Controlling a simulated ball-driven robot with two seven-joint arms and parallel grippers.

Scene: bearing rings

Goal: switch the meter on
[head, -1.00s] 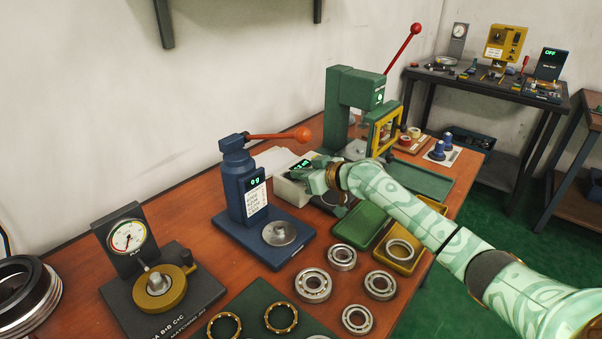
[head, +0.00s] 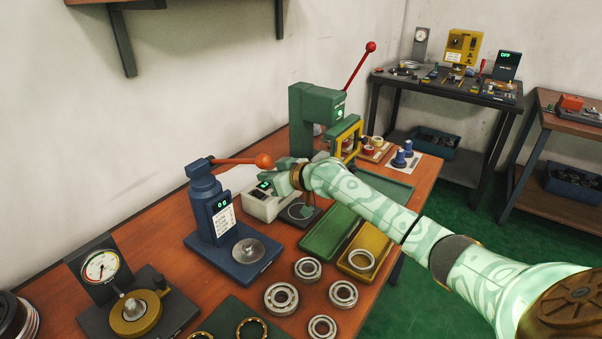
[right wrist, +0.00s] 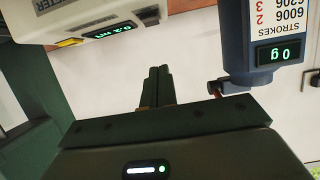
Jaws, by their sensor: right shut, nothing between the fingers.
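A dark upright meter (head: 507,64) with a green OFF readout stands on the far bench, at the upper right of the head view. A white box (head: 260,206) with a small lit display stands on the near wooden table. In the right wrist view the same white box (right wrist: 75,32) reads about 0.2 mT, upside down. My right gripper (head: 269,178) is beside and above this box and partly covers it. In the right wrist view its fingers (right wrist: 157,86) are shut together with nothing between them; I see no clear contact. My left gripper is out of view.
A blue press (head: 213,205) with an orange-knobbed lever stands left of my gripper. A green press (head: 318,115) with a red lever stands behind it. Green and yellow trays (head: 330,232) and several bearing rings lie in front. A dial gauge (head: 101,267) is at the lower left.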

